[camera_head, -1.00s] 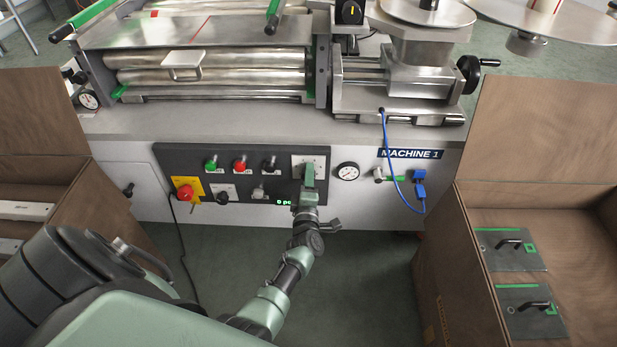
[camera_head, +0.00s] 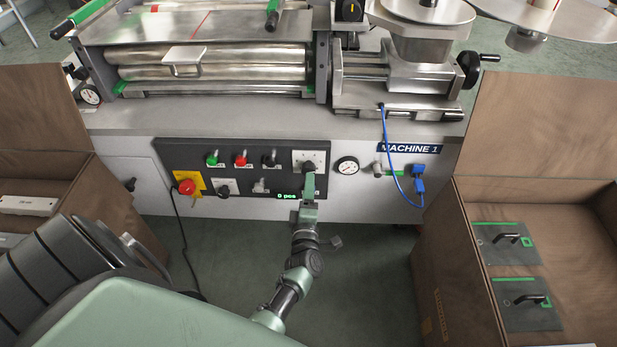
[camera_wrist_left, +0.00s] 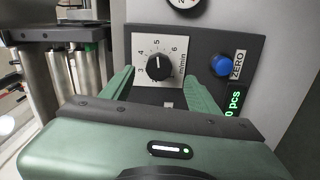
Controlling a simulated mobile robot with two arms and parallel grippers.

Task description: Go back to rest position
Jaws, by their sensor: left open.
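My left gripper (camera_head: 308,188) is in front of the machine's dark control panel (camera_head: 180,156), just below the rotary dial (camera_head: 309,164). In the left wrist view, the left gripper (camera_wrist_left: 158,88) has its two green fingers apart, with nothing between them. The black dial knob (camera_wrist_left: 155,66) on its white numbered plate shows beyond the fingers, and its pointer is near 5. A blue ZERO button (camera_wrist_left: 221,65) sits right of the fingers. My right gripper is in neither view.
The Machine 1 front (camera_head: 370,205) stands close ahead. A brown box (camera_head: 440,260) on the right holds two plates with black handles. Another brown box (camera_head: 70,195) stands at the left. A blue cable (camera_head: 394,170) hangs right of the gauge (camera_head: 346,166). Green floor shows below the machine.

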